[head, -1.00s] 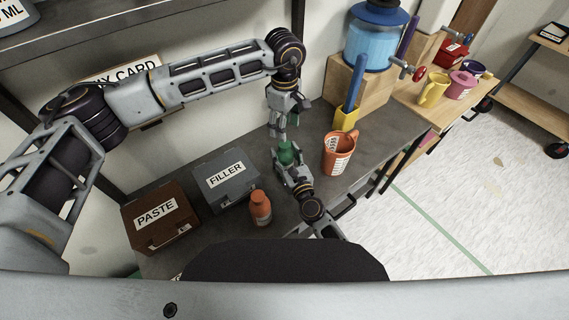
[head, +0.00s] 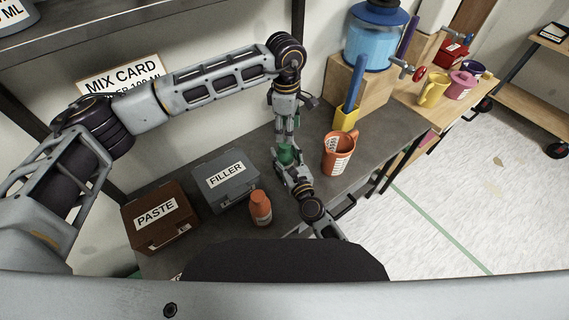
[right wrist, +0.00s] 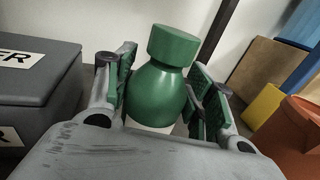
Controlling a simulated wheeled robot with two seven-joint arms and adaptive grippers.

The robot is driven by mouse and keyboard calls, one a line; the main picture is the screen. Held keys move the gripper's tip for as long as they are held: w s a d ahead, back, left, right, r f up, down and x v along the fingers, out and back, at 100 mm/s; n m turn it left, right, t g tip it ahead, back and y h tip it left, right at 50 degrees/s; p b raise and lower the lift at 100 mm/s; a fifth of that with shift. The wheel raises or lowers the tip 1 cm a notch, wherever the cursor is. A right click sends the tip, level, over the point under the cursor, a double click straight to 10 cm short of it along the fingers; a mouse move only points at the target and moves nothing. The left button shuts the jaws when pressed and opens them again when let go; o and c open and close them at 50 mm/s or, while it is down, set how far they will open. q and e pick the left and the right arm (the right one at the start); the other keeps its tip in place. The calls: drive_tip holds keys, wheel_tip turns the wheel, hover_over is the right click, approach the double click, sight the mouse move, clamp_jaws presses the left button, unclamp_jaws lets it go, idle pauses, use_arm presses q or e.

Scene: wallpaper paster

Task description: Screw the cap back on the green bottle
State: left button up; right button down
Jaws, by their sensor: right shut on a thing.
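The green bottle (right wrist: 156,95) stands between the fingers of my right gripper (right wrist: 160,92), which is shut on its body. A wide green cap (right wrist: 173,45) sits on top of the bottle in the right wrist view; how tightly it is seated I cannot tell. In the head view the bottle (head: 287,155) is small and partly covered. My left gripper (head: 285,136) points down just above it. Its fingertips are too small to show whether they are open or touching the cap. It does not show in the right wrist view.
An orange bottle (head: 261,208), the grey FILLER box (head: 226,180) and the brown PASTE box (head: 157,218) stand left of the bottle. An orange mug (head: 338,155) stands close on the right. Behind are a yellow holder (head: 346,117) and a blue dispenser (head: 376,45).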

sight(285, 144)
use_arm(q)
drive_tip(key=n, duration=0.4)
drive_tip(key=shift+w+a+r+n, duration=0.1)
drive_tip(key=shift+w+r+n, duration=0.15)
drive_tip(key=shift+n, duration=0.15)
drive_tip(key=n, duration=0.4)
drive_tip(key=shift+a+r+n, duration=0.1)
drive_tip(key=shift+a+n, duration=0.05)
drive_tip(key=shift+n, duration=0.15)
drive_tip(key=n, duration=0.5)
drive_tip(key=shift+w+a+y, duration=0.1)
drive_tip(key=shift+a+y, duration=0.1)
drive_tip(key=shift+y, duration=0.1)
drive_tip(key=shift+n, duration=2.4)
drive_tip(key=shift+f, duration=4.05)
